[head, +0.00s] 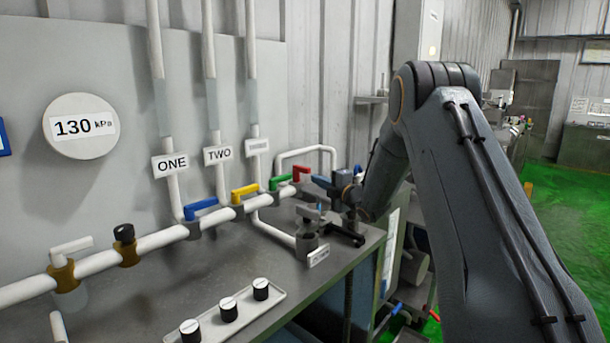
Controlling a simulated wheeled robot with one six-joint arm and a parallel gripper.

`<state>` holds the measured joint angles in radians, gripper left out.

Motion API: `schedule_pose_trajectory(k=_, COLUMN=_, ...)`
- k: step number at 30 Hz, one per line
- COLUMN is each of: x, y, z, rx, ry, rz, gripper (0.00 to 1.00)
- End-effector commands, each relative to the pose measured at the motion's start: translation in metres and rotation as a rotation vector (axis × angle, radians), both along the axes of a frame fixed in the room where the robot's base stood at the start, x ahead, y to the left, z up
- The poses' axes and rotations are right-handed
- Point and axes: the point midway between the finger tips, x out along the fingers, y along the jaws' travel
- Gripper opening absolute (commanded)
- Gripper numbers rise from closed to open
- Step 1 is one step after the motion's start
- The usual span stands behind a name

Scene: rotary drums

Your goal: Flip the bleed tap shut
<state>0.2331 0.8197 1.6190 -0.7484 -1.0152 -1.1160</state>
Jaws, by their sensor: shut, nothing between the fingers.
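A small grey tap with a flat lever (308,212) stands on the bench below the red-handled valve, with a small tag (318,256) in front whose lettering I cannot read. My gripper (328,207) is shut and empty, close to this tap on its right; I cannot tell whether they touch. At the lower left a brass-coloured tap with a white lever (70,247) sits on the white pipe, above a pale translucent piece. I see no readable label naming the bleed tap.
Blue (201,208), yellow (245,191), green (280,181) and red (301,173) valve handles line the pipe. A black knob (124,232) sits further left. A gauge (80,126) reads 130 kPa. A tray (204,325) with black-and-white knobs lies at the bench front. Open green floor (570,200) is right.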

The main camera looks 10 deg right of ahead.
Motion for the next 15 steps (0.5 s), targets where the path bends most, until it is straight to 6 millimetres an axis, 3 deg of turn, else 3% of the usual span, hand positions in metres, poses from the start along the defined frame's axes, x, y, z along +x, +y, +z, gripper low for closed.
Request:
schedule_pose_trajectory(k=9, x=0.05, y=0.021, z=0.001, rx=0.0, ry=-0.001, rz=0.001, gripper=0.0)
schedule_pose_trajectory(k=15, x=0.07, y=0.029, z=0.0, rx=0.001, ry=0.0, rz=0.0, gripper=0.0)
